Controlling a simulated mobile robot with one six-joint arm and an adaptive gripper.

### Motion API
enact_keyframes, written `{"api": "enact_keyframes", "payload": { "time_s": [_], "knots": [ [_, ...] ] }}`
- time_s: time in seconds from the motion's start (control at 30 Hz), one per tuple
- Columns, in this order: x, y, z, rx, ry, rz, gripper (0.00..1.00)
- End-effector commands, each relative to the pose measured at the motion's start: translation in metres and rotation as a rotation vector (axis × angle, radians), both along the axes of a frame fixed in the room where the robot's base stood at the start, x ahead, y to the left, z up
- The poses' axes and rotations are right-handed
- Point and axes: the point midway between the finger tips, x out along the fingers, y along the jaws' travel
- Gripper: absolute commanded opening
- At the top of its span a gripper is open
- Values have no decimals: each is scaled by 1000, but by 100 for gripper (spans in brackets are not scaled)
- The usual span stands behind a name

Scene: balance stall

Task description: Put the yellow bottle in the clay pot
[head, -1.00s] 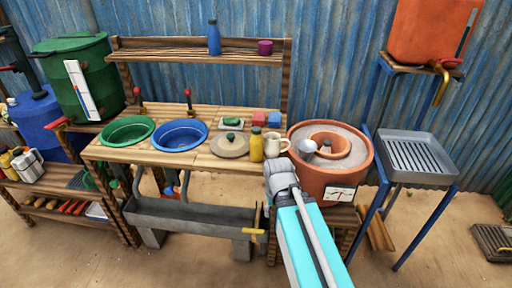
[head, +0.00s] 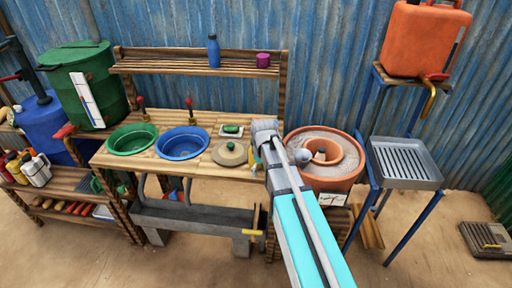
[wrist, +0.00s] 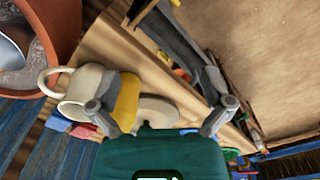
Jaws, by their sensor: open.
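The yellow bottle (wrist: 126,101) shows in the wrist view beside the left finger of my gripper (wrist: 160,92). The fingers are apart, with a wide gap to the right finger; I cannot tell whether the left one touches the bottle. In the head view my gripper (head: 266,130) is over the bench's right end, and my arm hides most of the bottle. The clay pot (head: 327,184) stands right of the bench, with a round inner opening and pale fill. Its rim also shows at the upper left of the wrist view (wrist: 68,40).
A cream mug (wrist: 88,84) stands close beside the bottle, towards the pot. A metal scoop (wrist: 10,45) lies in the pot. A round lid (head: 230,153), blue basin (head: 182,143) and green basin (head: 132,139) are on the bench. A shelf (head: 190,65) runs behind.

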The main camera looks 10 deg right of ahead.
Motion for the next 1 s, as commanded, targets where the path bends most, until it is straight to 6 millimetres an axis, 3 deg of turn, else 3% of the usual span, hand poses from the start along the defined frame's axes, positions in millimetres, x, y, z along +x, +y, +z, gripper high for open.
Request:
{"api": "enact_keyframes", "payload": {
  "time_s": [0.03,0.1,0.5,0.7,1.0],
  "knots": [
    [20,0,21,-1,0,45,100],
    [37,0,35,-3,-2,110,100],
    [123,0,102,-14,-6,451,100],
    [141,0,114,-17,-7,534,100],
    [143,0,114,-18,-8,550,100]
  ]
}}
